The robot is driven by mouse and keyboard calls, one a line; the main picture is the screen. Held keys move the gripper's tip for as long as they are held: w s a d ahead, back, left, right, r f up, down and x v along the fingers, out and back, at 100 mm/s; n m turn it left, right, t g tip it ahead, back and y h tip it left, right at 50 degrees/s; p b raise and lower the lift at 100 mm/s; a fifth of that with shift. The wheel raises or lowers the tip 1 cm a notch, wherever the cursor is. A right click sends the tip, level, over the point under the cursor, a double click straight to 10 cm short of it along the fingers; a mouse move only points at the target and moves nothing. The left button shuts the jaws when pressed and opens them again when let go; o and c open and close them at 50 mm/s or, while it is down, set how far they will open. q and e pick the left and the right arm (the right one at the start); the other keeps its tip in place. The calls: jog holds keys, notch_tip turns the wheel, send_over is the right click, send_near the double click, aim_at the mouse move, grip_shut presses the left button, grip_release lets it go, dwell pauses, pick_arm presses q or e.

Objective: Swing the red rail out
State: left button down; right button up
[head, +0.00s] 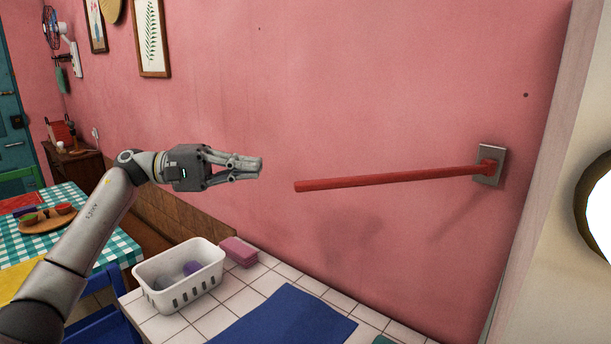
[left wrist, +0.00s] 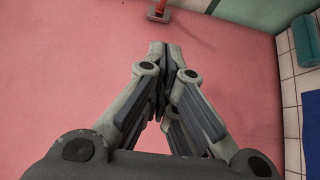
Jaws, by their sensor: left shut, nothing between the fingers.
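The red rail (head: 390,179) is a long bar fixed at its right end to a grey wall plate (head: 490,165) on the pink wall. Its free end points left and looks thicker there, so it appears to stand out from the wall. My left gripper (head: 260,167) is shut and empty, just left of the free end and slightly higher, with a gap between them. In the left wrist view my shut fingers (left wrist: 166,48) point toward the wall plate (left wrist: 158,15), where only a short red piece of rail shows. My right gripper is not in view.
Below is a white-tiled counter (head: 262,283) with a white basket (head: 180,285) holding balls, pink sponges (head: 239,251) and a blue mat (head: 285,318). A checkered table (head: 100,222) stands at left. A pale wall (head: 565,240) borders the right. The space around the rail is clear.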

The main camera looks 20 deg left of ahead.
pick_arm(q)
jog(key=d+p, duration=0.7)
jog(key=d, duration=0.4)
jog(key=shift+s+d, duration=0.15)
jog(key=shift+d, duration=0.2)
